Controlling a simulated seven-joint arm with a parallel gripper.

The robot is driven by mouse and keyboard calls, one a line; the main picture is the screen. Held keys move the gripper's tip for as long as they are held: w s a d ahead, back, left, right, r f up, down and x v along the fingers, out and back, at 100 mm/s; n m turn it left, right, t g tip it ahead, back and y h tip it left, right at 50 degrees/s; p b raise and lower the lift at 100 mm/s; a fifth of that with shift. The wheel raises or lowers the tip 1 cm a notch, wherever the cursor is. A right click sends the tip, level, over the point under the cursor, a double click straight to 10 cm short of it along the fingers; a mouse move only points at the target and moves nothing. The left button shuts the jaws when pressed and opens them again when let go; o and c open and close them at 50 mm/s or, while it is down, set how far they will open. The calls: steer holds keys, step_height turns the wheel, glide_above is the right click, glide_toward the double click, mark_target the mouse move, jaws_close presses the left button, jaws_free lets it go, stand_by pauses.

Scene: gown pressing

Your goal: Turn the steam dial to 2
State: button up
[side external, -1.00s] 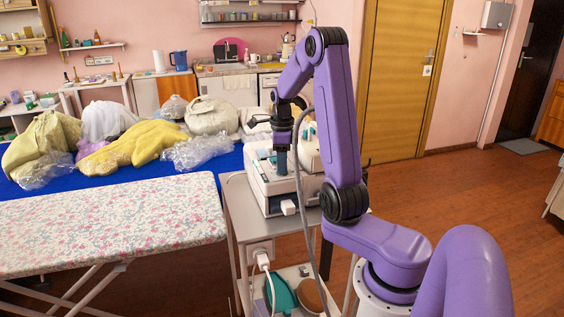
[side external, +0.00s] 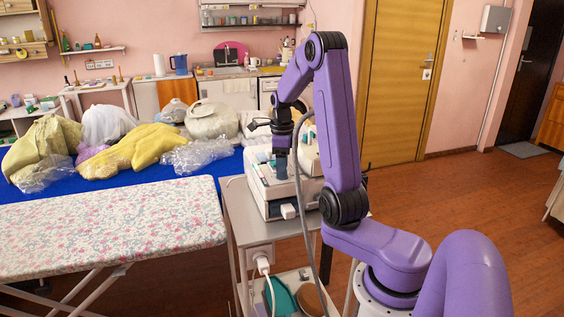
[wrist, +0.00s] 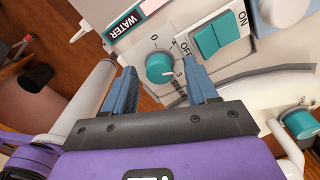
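The steam dial (wrist: 160,68) is a round teal knob on the pale front panel of the steam unit. A "0" is printed at its upper left and a "3" below right, beside partly hidden lettering. Its exact setting is too small to tell. My gripper (wrist: 160,76) is open, with one blue finger on each side of the dial; I cannot tell whether either touches it. In the side external view my gripper (side external: 281,164) points down at the unit (side external: 262,188), and the dial is hidden there.
A teal ON/OFF switch (wrist: 219,35) and a WATER label (wrist: 126,21) are close to the dial. Another teal knob (wrist: 299,123) is at the right. The unit stands on a grey cart beside the floral ironing board (side external: 110,232) and a blue table with garments.

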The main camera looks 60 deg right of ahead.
step_height(320, 180, up, 18)
steer(key=shift+f, duration=0.25)
stand_by(0.3)
stand_by(0.6)
steer(key=a+f+n, duration=0.4)
steer(key=a+n, duration=0.7)
steer(key=a+f+n, duration=0.3)
steer(key=a+n, duration=0.8)
steer(key=s+a+f+n, duration=0.2)
steer(key=s+n, duration=0.5)
steer(key=s+a+f+n, duration=0.3)
steer(key=s+n, duration=0.4)
steer(key=s+a+f+n, duration=0.2)
steer(key=s+a+n, duration=0.1)
steer(key=s+n, duration=0.4)
steer(key=shift+s+f+n, duration=0.15)
steer(key=shift+f+n, duration=0.25)
steer(key=shift+n, duration=0.2)
